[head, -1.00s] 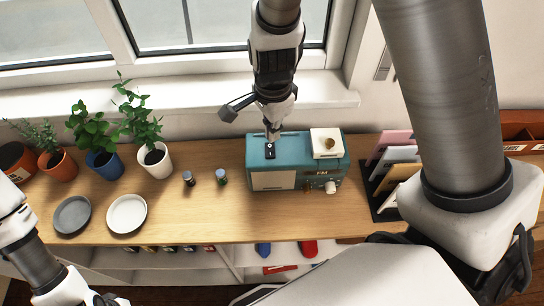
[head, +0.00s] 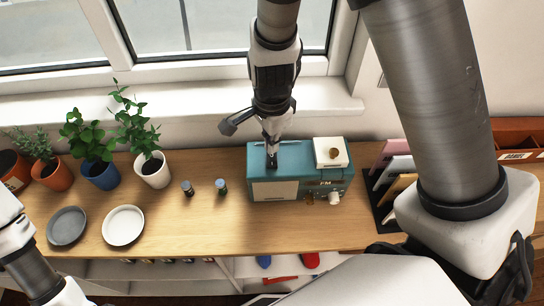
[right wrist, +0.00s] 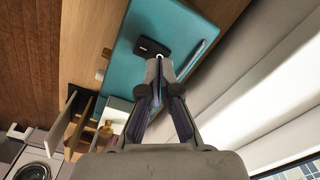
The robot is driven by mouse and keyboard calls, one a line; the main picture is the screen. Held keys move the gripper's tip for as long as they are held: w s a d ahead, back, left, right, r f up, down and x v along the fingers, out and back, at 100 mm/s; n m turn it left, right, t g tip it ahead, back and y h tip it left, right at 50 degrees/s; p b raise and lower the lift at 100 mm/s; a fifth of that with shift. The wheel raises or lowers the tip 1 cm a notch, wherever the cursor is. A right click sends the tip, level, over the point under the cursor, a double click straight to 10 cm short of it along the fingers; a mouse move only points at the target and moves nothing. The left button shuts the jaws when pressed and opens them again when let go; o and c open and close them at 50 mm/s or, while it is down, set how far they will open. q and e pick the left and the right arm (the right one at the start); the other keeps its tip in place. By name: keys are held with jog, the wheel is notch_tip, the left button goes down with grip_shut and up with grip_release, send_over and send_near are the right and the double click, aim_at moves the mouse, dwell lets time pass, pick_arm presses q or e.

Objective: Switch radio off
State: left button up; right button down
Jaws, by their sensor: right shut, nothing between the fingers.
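The teal radio (head: 300,187) stands on the wooden counter below the window. A small black switch (right wrist: 150,47) is set in its teal top in the right wrist view. My right gripper (head: 272,162) points down over the left part of the radio's top, with its fingertips at the switch, and largely hides it in the head view. The right wrist view shows its fingers (right wrist: 158,66) closed together and empty, close beside the switch. I cannot tell whether they touch it. Only links of my left arm show at lower left; its gripper is out of view.
Two small jars (head: 221,187), plates (head: 123,225) and potted plants (head: 152,172) are to the left. The counter before the radio is clear.

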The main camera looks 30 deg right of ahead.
aim_at(272, 155)
jog(key=shift+w, duration=0.1)
jog(key=shift+f, duration=0.1)
dwell(0.5)
jog(key=shift+f+b, duration=0.75)
jog(key=shift+f, duration=0.35)
dwell(0.4)
notch_tip(272, 155, up, 7)
jog(key=p, duration=0.8)
jog(key=shift+r, duration=0.15)
jog(key=shift+f, duration=0.2)
